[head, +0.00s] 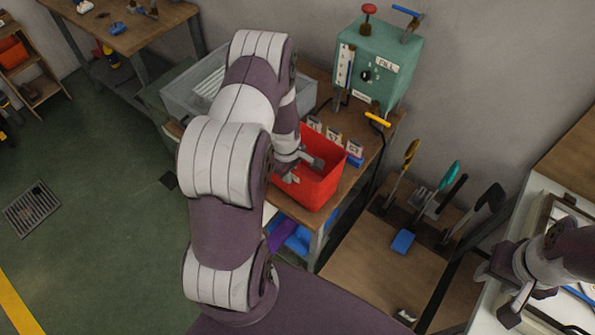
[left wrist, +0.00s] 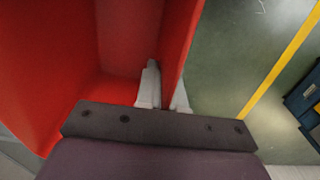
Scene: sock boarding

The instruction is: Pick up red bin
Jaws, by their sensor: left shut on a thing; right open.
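The red bin (head: 321,178) stands on the wooden table beside the green machine in the head view. My left gripper (head: 301,172) is at the bin's near left side, and my arm hides part of the bin there. In the left wrist view, the fingers of my left gripper (left wrist: 165,92) are on either side of the red bin's wall (left wrist: 179,45), shut on it. The part of the bin's inside that shows there looks empty. My right gripper (head: 500,293) is open and empty over the white bench at the right edge of the head view.
A grey tub (head: 190,97) stands left of the bin, partly behind my arm. The green machine (head: 380,62) stands behind it. Small labelled cards (head: 333,135) are at the bin's back edge. Upright tools (head: 440,190) stand on a lower wooden surface to the right.

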